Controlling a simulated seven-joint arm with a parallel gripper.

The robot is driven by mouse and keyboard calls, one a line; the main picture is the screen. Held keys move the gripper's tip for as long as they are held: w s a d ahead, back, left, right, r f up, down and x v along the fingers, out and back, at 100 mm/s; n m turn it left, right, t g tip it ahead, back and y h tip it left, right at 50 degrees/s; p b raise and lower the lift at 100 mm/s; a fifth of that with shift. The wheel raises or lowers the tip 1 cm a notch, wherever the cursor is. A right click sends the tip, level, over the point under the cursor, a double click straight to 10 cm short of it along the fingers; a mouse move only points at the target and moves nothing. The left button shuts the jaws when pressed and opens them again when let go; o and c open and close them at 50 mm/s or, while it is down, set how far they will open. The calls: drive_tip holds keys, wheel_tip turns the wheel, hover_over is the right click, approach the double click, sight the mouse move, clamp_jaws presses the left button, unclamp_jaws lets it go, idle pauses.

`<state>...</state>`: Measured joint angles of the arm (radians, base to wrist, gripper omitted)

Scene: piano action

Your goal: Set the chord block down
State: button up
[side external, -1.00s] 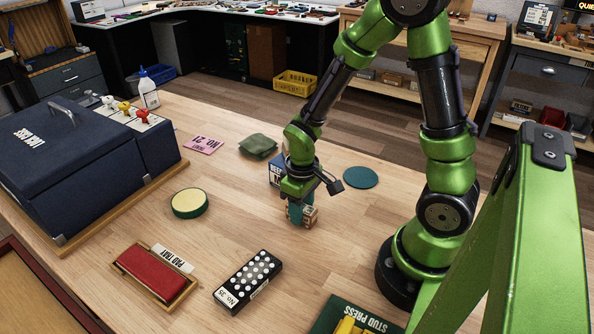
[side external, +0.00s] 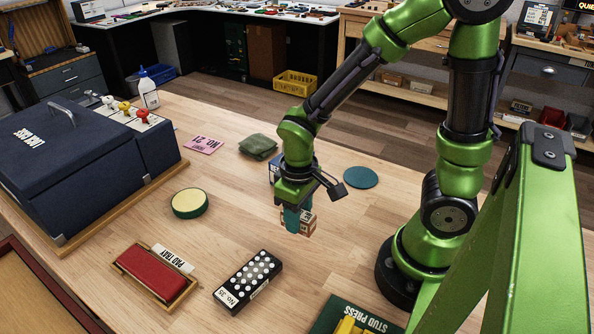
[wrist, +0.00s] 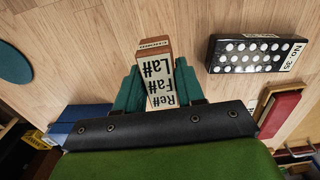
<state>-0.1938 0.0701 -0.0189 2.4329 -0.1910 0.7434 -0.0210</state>
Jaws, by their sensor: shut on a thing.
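The chord block (side external: 308,227) is a small wooden block with a pale lettered face. In the wrist view the chord block (wrist: 158,75) reads "Re# Fa# La#" and sits between the two teal fingers. My gripper (side external: 292,220) is shut on it and points down over the middle of the table. The gripper fingers also show in the wrist view (wrist: 160,90), one on each side of the block. The fingers partly hide the block in the side view. I cannot tell whether its underside touches the table.
A black "No. 35" block with white dots (side external: 248,281) lies toward the front. A red pad in a tray (side external: 152,275), a round yellow-topped tin (side external: 189,203), a green cloth pouch (side external: 258,146) and a teal disc (side external: 361,177) lie around. A blue box (side external: 275,171) stands behind my gripper.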

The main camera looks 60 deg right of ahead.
hover_over(239, 224)
drive_tip(key=shift+s+d+f, duration=0.1)
drive_tip(key=shift+s+f, duration=0.25)
drive_tip(key=shift+f, duration=0.3)
drive_tip(key=f, duration=0.2)
drive_tip(key=shift+w+f, duration=0.35)
drive_tip(key=shift+w, duration=0.05)
drive_tip(key=shift+f, duration=0.45)
drive_tip(key=o, duration=1.1)
drive_tip(key=shift+f, duration=0.15)
drive_tip(key=shift+c, duration=0.2)
